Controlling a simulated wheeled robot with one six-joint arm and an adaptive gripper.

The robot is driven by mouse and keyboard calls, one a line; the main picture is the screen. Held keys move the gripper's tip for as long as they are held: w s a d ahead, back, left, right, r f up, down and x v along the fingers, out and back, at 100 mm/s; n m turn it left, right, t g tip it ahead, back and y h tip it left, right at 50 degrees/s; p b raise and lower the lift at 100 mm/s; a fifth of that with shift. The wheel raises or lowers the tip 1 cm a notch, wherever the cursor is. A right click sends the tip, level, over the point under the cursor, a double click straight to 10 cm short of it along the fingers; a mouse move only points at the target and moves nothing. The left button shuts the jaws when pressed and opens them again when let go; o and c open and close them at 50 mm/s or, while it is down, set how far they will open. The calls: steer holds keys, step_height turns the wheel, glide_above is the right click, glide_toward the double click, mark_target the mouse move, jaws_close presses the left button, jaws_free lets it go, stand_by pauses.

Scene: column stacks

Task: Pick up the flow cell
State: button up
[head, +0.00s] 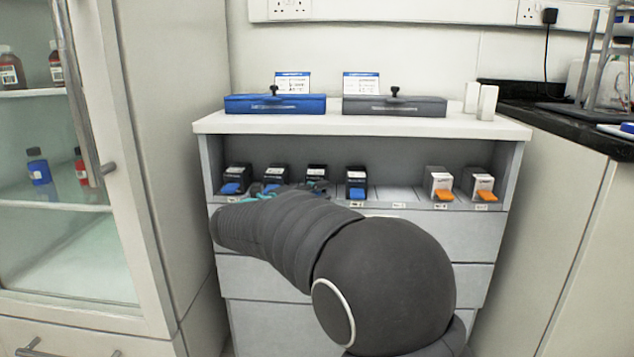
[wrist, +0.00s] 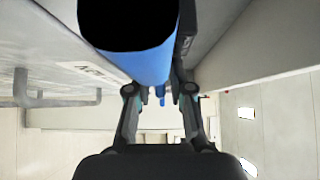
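Black cartridges with blue front tabs stand in a row in the shelf slot in the head view; one is at far left (head: 234,183) and another right of my arm (head: 356,183). Which one is the flow cell cannot be told. My gripper (head: 290,188), partly hidden by my arm, is at the shelf front by the second and third cartridges. Its teal-padded fingers look apart. In the wrist view a large blue body with a black face (wrist: 128,25) fills the top centre, close to the camera. My gripper's fingers (wrist: 158,92) stand spread below it, with no clear grip.
Two white cartridges with orange tabs (head: 439,186) stand at the shelf's right. Empty labelled slots lie left of them. A blue case (head: 274,105) and a grey case (head: 394,107) lie on the cabinet top. A glass-door cabinet (head: 70,250) is at left.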

jaws_close()
steer(key=shift+r, duration=0.15)
